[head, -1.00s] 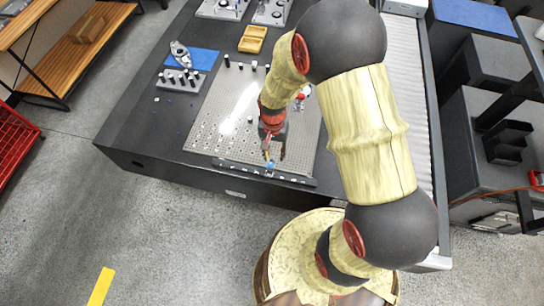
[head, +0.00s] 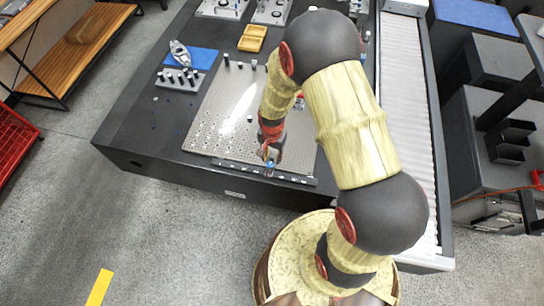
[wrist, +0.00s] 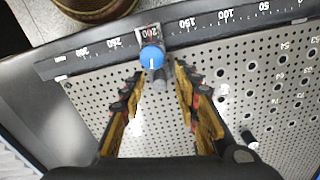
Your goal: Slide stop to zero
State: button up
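The stop is a small slider with a round blue knob (wrist: 152,56) and a grey pin on its plate side. It sits on a dark scale rail (wrist: 235,17) with white numbers, its window over about 200; the numbers fall toward the right in the wrist view. In the head view the blue knob (head: 270,168) shows on the rail (head: 225,163) along the plate's front edge. In the head view my gripper (head: 270,155) is just behind the knob.
The perforated plate (head: 215,130) lies on a dark table. A pin block (head: 180,80), a blue mat (head: 205,58) and a yellow tray (head: 252,38) stand farther back. A black post (wrist: 249,138) stands on the plate near my right finger in the wrist view.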

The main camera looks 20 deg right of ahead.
jog(key=c, duration=0.3)
grip_shut()
dwell(0.7)
